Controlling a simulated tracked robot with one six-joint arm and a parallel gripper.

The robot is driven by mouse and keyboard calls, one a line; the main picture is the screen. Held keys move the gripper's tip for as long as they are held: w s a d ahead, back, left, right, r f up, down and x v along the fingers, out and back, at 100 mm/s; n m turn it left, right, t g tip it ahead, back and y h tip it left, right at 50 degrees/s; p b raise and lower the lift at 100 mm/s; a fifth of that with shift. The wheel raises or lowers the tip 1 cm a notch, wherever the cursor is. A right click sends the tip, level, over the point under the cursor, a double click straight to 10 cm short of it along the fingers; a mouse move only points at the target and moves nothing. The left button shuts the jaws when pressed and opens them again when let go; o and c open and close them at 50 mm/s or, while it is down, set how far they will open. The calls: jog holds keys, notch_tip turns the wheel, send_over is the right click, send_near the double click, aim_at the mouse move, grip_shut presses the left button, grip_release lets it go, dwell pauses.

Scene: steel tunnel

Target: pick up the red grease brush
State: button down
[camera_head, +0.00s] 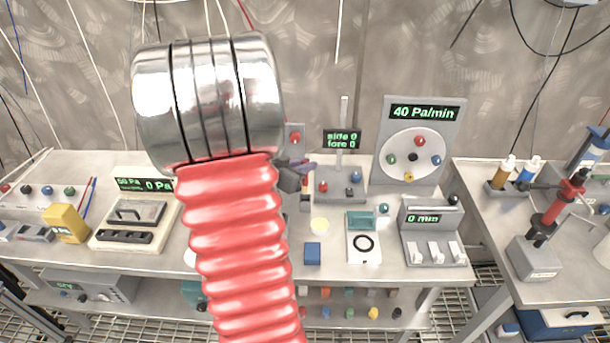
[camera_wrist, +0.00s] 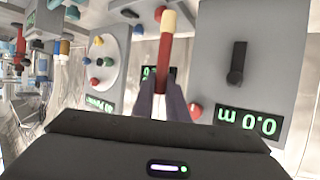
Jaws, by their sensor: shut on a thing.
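My gripper (camera_wrist: 160,90) is shut on the red part, with one grey-purple finger on each side. The cream end points away from the fingers. In the head view my gripper (camera_head: 298,171) is small, above the middle of the bench, partly behind my red ribbed arm. I cannot make out the brush clearly in the head view, nor tell whether it touches anything below.
A stand reading "side 0 fore 0" (camera_head: 341,141) is just right of my gripper. A dial panel (camera_head: 440,145) and a "0 mm" block (camera_head: 429,247) are farther right. A blue cube (camera_head: 312,254) lies in front. A yellow block (camera_head: 66,222) is at the left.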

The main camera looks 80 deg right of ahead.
jog(key=shift+r, duration=1.4)
